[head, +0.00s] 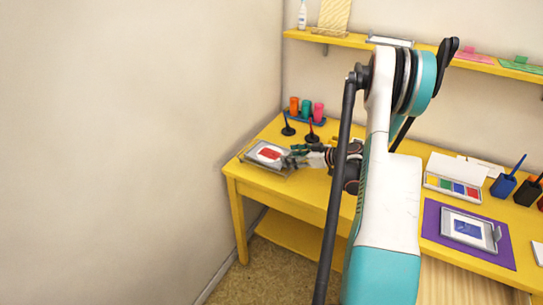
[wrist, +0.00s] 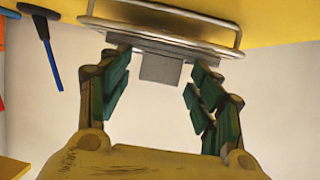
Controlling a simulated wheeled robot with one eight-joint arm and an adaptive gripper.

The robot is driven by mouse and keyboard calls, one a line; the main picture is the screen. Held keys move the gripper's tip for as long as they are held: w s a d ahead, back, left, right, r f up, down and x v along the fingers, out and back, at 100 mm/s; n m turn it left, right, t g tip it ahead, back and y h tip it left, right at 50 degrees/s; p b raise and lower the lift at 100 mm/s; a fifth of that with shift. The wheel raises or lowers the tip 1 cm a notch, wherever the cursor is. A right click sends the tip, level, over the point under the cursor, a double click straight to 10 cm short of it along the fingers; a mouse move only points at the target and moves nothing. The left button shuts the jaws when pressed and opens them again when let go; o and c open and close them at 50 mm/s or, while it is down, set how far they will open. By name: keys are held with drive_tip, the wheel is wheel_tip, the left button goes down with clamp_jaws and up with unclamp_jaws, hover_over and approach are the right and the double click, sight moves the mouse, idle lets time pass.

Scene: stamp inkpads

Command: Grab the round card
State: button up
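The round card (head: 270,153) is white with a red patch. It lies in a grey tray (head: 251,157) at the left end of the yellow desk. My gripper (head: 297,158) is just right of the tray in the head view, low over the desk. In the wrist view my gripper (wrist: 158,82) is open, its two green-padded fingers apart. A grey tab (wrist: 160,69) on a wire-rimmed metal piece (wrist: 225,50) shows between and beyond the fingertips, apart from both. The card's face is not clear in the wrist view.
Two dark stands with sticks (head: 288,130) (head: 312,137) and several coloured cups (head: 306,109) stand behind the tray. A paint box (head: 453,189), purple mat (head: 431,231) and blue pen holder (head: 502,187) are on the right. A yellow shelf (head: 330,37) runs above.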

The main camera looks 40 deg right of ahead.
drive_tip(key=c, duration=0.8)
